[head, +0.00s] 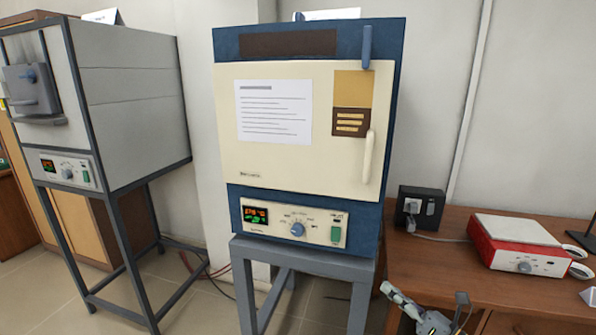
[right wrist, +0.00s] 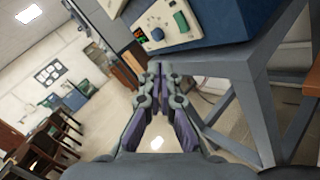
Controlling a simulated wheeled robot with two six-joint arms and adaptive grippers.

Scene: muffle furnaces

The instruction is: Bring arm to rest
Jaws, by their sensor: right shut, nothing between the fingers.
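My right gripper shows in the right wrist view (right wrist: 160,75), its two fingers closed together with nothing between them. In the head view, part of my right arm and gripper (head: 425,316) shows at the bottom edge, in front of the wooden table, cut off by the frame. The blue and cream furnace (head: 297,150) stands in the middle of the head view with its door shut. In the right wrist view its control panel (right wrist: 165,22) is at the top, beyond the fingertips and apart from them. My left gripper is not in view.
The furnace stands on a grey metal stand (head: 300,257). A grey furnace (head: 130,100) on a dark frame is at the left. The wooden table (head: 430,265) at the right holds a red and white hotplate (head: 518,245) and a black socket box (head: 421,208). Floor is open between the stands.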

